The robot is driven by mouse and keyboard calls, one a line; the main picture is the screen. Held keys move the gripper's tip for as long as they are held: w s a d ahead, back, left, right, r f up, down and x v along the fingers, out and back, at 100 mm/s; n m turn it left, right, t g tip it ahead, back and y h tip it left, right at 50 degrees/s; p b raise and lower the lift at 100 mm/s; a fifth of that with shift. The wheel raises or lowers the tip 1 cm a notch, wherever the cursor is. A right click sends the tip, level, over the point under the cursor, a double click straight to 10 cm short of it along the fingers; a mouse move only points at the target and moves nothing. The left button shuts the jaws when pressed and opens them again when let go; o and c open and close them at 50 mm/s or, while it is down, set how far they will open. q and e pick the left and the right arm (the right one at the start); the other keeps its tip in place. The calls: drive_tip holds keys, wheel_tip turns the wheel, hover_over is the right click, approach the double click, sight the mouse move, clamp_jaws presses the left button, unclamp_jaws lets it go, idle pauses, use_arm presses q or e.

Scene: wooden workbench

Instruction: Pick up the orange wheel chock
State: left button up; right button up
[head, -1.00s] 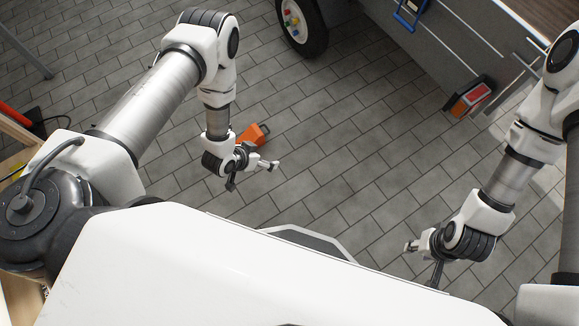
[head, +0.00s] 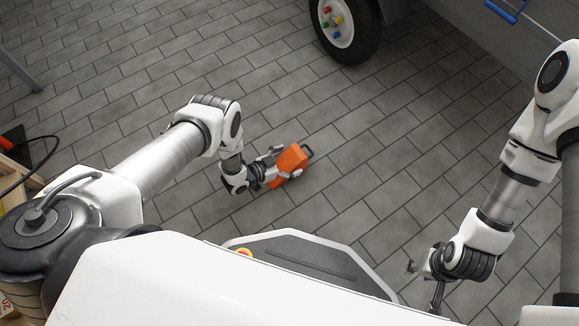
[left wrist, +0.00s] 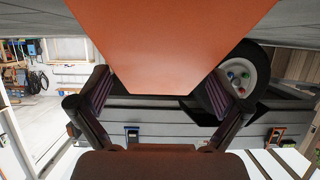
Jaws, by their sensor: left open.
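The orange wheel chock (head: 291,160), with a dark handle at its far end, is on the grey paved floor in the head view. My left gripper (head: 280,164) is open, with its fingers on either side of the chock's near part. In the left wrist view the chock (left wrist: 180,45) fills the top middle, and the left gripper's fingers (left wrist: 158,95) stand to its left and right. Whether they touch it I cannot tell. My right gripper (head: 418,265) hangs at the lower right, away from the chock; its fingers are too small to read.
A trailer wheel (head: 345,25) with coloured nuts stands at the top, under the grey trailer (head: 455,40). A blue handle (head: 506,10) is at the top right. A black cable (head: 40,150) lies at the left. The paving around the chock is clear.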

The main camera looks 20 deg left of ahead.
use_arm(q)
drive_tip(key=shift+w+d, duration=0.1)
drive_tip(key=shift+w, duration=0.05)
drive_tip(key=c, duration=1.6)
drive_tip(key=shift+r, duration=0.1)
